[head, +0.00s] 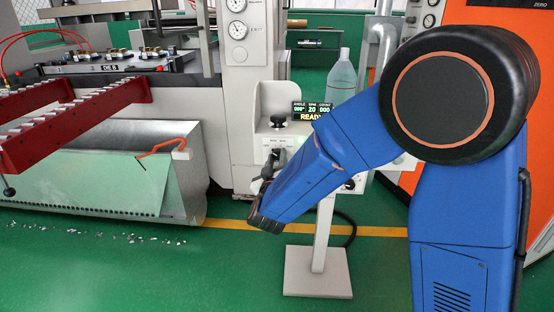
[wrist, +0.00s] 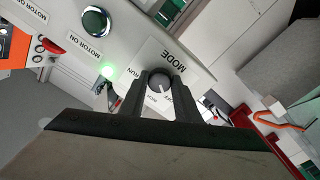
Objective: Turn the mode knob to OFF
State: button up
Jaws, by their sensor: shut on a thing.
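The mode knob (wrist: 159,83) is a dark round knob with a pale pointer mark, on a white plate lettered MODE (wrist: 173,62) in the wrist view. The RUN label shows left of the knob; small lettering below it is partly covered by the fingers. The pale mark slants toward the lower right of the picture; I cannot tell exactly which label it meets. My gripper (wrist: 161,90) has one finger on each side of the knob, shut on it. In the head view, my gripper (head: 268,172) is at the front of the pale control panel (head: 270,140), hiding the knob.
A lit green lamp (wrist: 108,70), a dark green button (wrist: 96,20) and a red button (wrist: 52,45) sit near the knob. A display (head: 311,111) reading READY stands above the panel. A red rail frame (head: 75,110) and metal bin are at left.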

jog(key=shift+n, duration=0.4)
jog(key=o, duration=1)
jog(key=shift+o, duration=0.2)
jog(key=shift+s, duration=0.15)
jog(key=s, duration=1.7)
jog(key=shift+a+f, duration=0.35)
jog(key=shift+f, duration=0.05)
